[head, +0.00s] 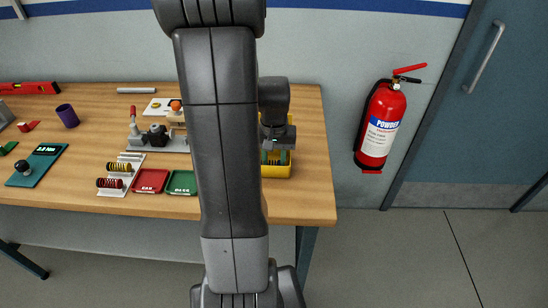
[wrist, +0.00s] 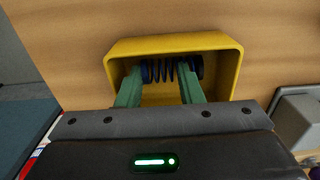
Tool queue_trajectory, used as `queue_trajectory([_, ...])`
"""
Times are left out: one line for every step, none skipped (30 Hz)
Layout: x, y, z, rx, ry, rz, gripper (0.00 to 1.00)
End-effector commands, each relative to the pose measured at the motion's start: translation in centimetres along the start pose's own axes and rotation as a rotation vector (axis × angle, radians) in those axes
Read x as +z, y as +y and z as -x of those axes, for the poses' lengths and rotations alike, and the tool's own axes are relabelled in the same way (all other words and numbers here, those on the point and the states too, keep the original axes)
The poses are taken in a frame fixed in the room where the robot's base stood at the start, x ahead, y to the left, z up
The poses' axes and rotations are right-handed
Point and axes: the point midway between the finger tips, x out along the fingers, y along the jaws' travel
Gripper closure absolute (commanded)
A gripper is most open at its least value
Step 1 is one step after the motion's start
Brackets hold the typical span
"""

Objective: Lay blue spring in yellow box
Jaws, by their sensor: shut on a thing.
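The yellow box (wrist: 175,42) stands on the wooden table; it also shows at the table's right end in the head view (head: 277,171), partly hidden by my arm. My gripper (wrist: 160,72) reaches over the box with its green fingers down inside the rim. The fingers are shut on the blue spring (wrist: 164,70), a dark blue coil with dark ends. The spring lies sideways across the fingers, within the box's walls in the wrist view. I cannot tell whether it touches the box floor. In the head view, the gripper (head: 275,156) hides the spring.
Left of my arm are a green tray (head: 181,183), a red tray (head: 150,181) and a white rack (head: 134,160) with other springs. A grey fixture (head: 158,140) stands behind. A purple cup (head: 67,116) is farther left. A fire extinguisher (head: 382,125) hangs on the wall.

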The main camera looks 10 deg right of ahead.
Motion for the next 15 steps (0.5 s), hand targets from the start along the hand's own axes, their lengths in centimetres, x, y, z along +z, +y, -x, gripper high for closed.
queue_trajectory([0.00,0.00,-0.32,0.000,0.000,0.000,0.88])
queue_trajectory([0.00,0.00,-0.31,0.000,0.000,0.000,0.65])
queue_trajectory([0.00,0.00,-0.20,0.000,0.000,0.000,0.57])
queue_trajectory([0.00,0.00,-0.20,0.000,0.000,0.000,0.57])
queue_trajectory([0.00,0.00,-0.19,0.000,0.000,0.000,0.57])
queue_trajectory([0.00,0.00,-0.19,0.000,0.000,0.000,0.57])
queue_trajectory([0.00,0.00,-0.19,0.000,0.000,0.000,0.57])
queue_trajectory([0.00,0.00,-0.19,0.000,0.000,0.000,0.57])
queue_trajectory([0.00,0.00,-0.19,0.000,0.000,0.000,0.57])
queue_trajectory([0.00,0.00,-0.18,0.000,0.000,0.000,0.57])
queue_trajectory([0.00,0.00,-0.16,0.000,0.000,0.000,0.57])
queue_trajectory([-0.01,0.00,-0.07,0.000,0.000,0.000,0.57])
queue_trajectory([-0.01,0.00,0.05,0.000,0.000,0.000,0.57])
queue_trajectory([-0.01,0.00,0.22,0.000,0.000,0.000,0.57])
queue_trajectory([-0.05,0.00,0.48,0.000,0.002,0.000,0.57])
